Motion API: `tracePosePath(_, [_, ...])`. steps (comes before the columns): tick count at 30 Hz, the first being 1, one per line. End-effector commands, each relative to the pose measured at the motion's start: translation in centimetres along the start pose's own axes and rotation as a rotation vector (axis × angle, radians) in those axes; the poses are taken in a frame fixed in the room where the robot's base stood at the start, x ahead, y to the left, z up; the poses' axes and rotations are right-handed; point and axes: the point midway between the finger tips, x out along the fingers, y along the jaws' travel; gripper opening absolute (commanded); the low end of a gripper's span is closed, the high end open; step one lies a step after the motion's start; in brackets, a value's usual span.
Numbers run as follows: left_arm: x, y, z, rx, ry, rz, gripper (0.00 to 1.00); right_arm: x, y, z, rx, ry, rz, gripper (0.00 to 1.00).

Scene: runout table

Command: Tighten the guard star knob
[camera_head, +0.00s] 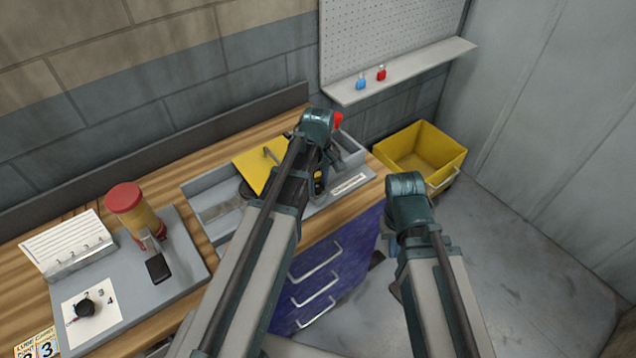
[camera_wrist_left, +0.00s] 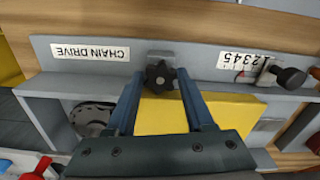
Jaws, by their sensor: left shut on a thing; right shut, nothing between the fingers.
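In the left wrist view the black star knob (camera_wrist_left: 159,74) sits at the edge of the yellow guard (camera_wrist_left: 165,113). My left gripper (camera_wrist_left: 159,86) is shut on the knob, with one finger on each side of it. In the head view the yellow guard (camera_head: 252,169) lies over the grey chain drive tray, partly behind my left arm. The knob and my left fingertips cannot be made out in that view.
A yellow bin (camera_head: 403,150) is on the floor at the right. A blue and a red item (camera_head: 381,73) sit on the wall shelf (camera_head: 430,66).

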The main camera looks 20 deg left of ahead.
Motion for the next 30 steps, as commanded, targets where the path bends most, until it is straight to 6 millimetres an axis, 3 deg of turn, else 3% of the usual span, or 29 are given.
tracePosePath(1, [0.0, -0.01, 0.0, 0.0, 0.0, 0.0, 0.11, 0.0, 0.0, 0.0, 0.0, 0.0, 0.0, 0.0])
tracePosePath(3, [0.0, -0.01, 0.01, 0.0, 0.0, 0.0, 0.0, 0.0, 0.0, 0.0, 0.0, 0.0, 0.0, 0.0])
tracePosePath(14, [0.01, -0.04, 0.01, 0.081, 0.0, 0.0, 0.0, 0.01, 0.0, 0.0, 0.0, 0.0, 0.0, 0.0])
tracePosePath(30, [0.01, -0.19, -0.04, 0.488, 0.0, 0.0, 0.0, 0.01, 0.0, 0.0, 0.0, 0.0, 0.0, 0.0])
